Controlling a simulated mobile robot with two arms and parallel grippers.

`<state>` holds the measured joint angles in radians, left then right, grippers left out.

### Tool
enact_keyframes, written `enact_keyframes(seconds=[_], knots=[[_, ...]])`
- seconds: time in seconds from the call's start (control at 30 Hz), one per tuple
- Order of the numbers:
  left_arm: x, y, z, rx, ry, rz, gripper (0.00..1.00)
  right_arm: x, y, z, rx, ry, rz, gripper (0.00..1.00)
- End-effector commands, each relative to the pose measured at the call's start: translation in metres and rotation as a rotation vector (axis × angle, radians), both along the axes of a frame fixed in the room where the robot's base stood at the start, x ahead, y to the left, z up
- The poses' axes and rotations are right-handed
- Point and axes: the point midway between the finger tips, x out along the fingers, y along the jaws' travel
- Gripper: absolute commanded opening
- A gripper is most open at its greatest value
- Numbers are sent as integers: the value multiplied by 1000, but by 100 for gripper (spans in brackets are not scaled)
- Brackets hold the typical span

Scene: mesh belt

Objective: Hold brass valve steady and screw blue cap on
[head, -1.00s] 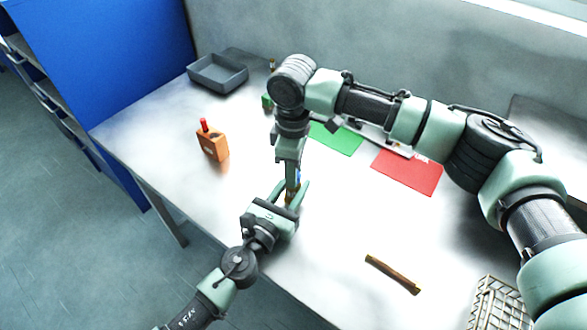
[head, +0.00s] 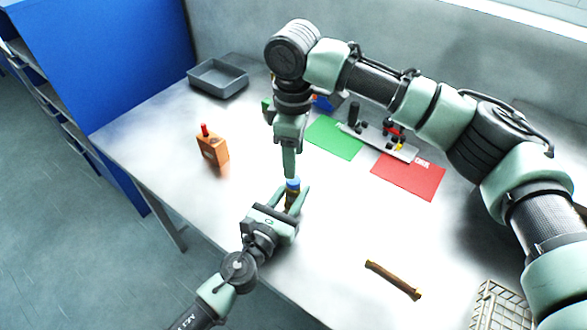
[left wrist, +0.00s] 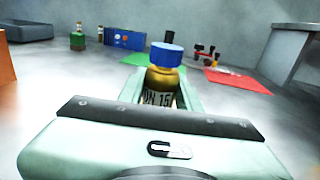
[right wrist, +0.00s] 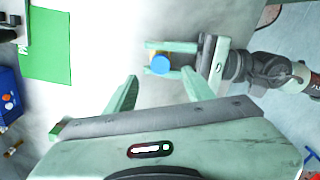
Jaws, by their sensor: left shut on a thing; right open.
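The brass valve (left wrist: 166,82) stands upright between the fingers of my left gripper (head: 296,199), which is shut on it near the table's front edge. The blue cap (left wrist: 166,55) sits on top of the valve; it also shows in the head view (head: 293,183) and in the right wrist view (right wrist: 160,65). I cannot tell how tightly it is seated. My right gripper (right wrist: 160,85) is open and empty, its fingers apart. In the head view it hangs just above the cap, not touching it as far as I can see.
A grey tray (head: 218,78) is at the back. Green (head: 335,138) and red (head: 408,177) mats lie behind. A brown bar (head: 393,280) and a wire basket (head: 497,305) are at front right.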

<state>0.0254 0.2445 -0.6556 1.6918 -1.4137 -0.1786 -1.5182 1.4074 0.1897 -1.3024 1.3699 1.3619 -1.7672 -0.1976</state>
Motion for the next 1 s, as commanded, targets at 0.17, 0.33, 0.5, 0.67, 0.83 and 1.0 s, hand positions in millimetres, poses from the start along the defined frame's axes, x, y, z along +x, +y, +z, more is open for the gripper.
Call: enact_keyframes(seconds=[0.17, 0.33, 0.5, 0.67, 0.83, 1.0], knots=[[0, 0, 0, 0, -1, 0, 0, 1, 1, 34, 1, -2, 0, 53], [0, 0, 0, 0, -1, 0, 0, 0, 0, 51, 0, 1, 0, 53], [0, 0, 0, 0, -1, 0, 0, 0, 0, 54, 0, 1, 0, 53], [0, 0, 0, 0, -1, 0, 0, 0, 0, 54, 0, 1, 0, 53], [0, 0, 0, 0, -1, 0, 59, 0, 0, 54, 0, 1, 0, 53], [0, 0, 0, 0, -1, 0, 59, 0, 0, 54, 0, 1, -1, 53]])
